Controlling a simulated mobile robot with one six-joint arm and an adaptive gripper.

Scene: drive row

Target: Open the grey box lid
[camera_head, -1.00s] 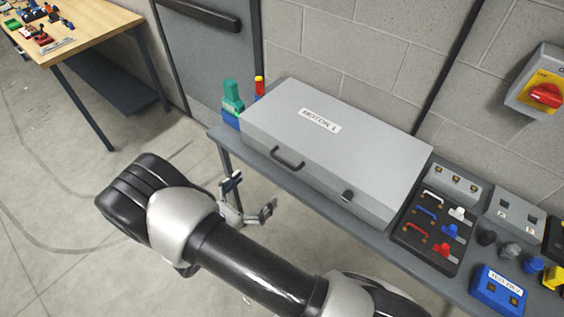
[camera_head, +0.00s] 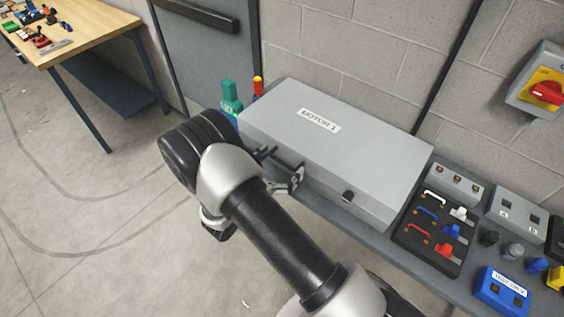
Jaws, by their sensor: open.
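The grey box (camera_head: 372,203) lies flat on a dark bench with its lid (camera_head: 355,140) shut. A dark handle (camera_head: 289,158) is on the front side toward the left, and a dark latch (camera_head: 347,196) is on the front toward the right. My gripper (camera_head: 281,169) is open at the front of the box, its fingers close around the handle area. Whether the fingers touch the handle cannot be told.
Right of the box are a dark panel (camera_head: 428,262) with coloured levers, a grey socket box (camera_head: 455,184) and a blue box (camera_head: 502,290). Green (camera_head: 229,95) and red bottles stand behind its left end. A red rotary switch (camera_head: 546,93) is on the wall.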

